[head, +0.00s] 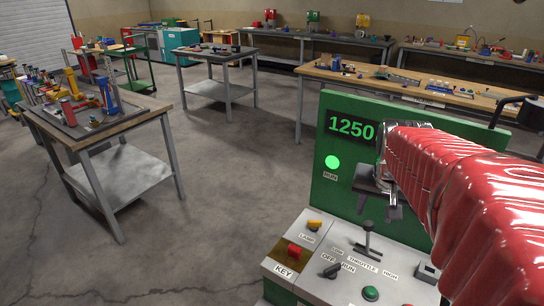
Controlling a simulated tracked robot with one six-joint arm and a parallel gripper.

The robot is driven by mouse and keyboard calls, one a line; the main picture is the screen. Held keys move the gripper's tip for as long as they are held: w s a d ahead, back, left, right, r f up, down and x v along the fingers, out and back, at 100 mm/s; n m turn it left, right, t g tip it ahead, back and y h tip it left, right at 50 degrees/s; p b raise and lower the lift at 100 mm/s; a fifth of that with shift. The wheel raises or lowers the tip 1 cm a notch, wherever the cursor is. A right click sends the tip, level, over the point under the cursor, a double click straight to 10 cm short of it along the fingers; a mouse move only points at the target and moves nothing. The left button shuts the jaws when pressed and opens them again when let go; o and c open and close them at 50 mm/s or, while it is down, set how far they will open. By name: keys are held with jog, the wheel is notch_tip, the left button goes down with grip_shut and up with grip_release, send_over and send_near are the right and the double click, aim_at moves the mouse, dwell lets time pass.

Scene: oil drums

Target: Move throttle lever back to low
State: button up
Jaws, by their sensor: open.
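The throttle lever (368,239) stands up from its slot on the pale control panel (316,268), with a dark handle on top. The slot's labels read LOW at the left, THROTTLE in the middle and HIGH at the right. The lever appears near the middle of the slot. My gripper (380,204) is open, with dark fingers above and slightly right of the lever's handle. It appears apart from the lever, though the depth gap is hard to judge. My red-sleeved arm covers the panel's right side.
The green upright panel behind has a display (351,127) reading 1250 and a lit RUN lamp (332,162). The panel also holds a yellow lamp switch (314,225), a red key switch (294,251), an OFF/RUN knob (331,271) and a green button (370,293). Benches stand behind.

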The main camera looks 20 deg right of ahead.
aim_at(368, 239)
jog(key=x, duration=1.3)
jog(key=shift+w+d+f, duration=0.1)
jog(key=shift+w+f, duration=0.05)
jog(key=shift+f, duration=0.15)
grip_shut()
dwell(0.3)
